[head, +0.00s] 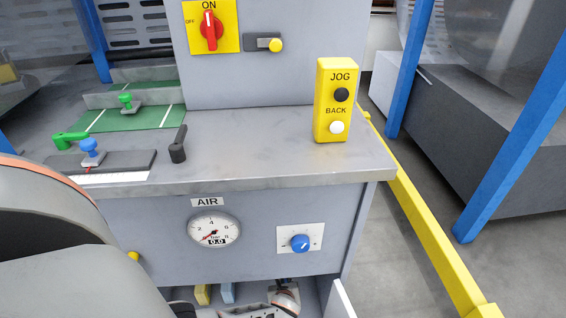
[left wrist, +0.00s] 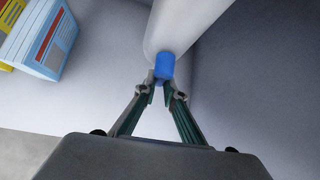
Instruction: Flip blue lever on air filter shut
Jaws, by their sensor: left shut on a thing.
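The air filter shows in the left wrist view as a pale cylinder (left wrist: 182,28), with a small blue lever (left wrist: 164,66) at its lower end. My left gripper (left wrist: 163,88) has its two fingertips closed on the blue lever from either side. The fingertips hide part of the lever, so its exact angle is hard to tell. In the head view, part of my left arm's end shows at the bottom edge, inside the open compartment under the AIR panel. The filter and lever cannot be made out there. My right gripper is in neither view.
Yellow and blue-white boxes (left wrist: 42,38) stand left of the filter in the left wrist view. Above the compartment are a pressure gauge (head: 214,229) reading 0.0 and a blue knob (head: 300,243). The counter (head: 250,150) overhangs it; a yellow rail (head: 425,225) runs at right.

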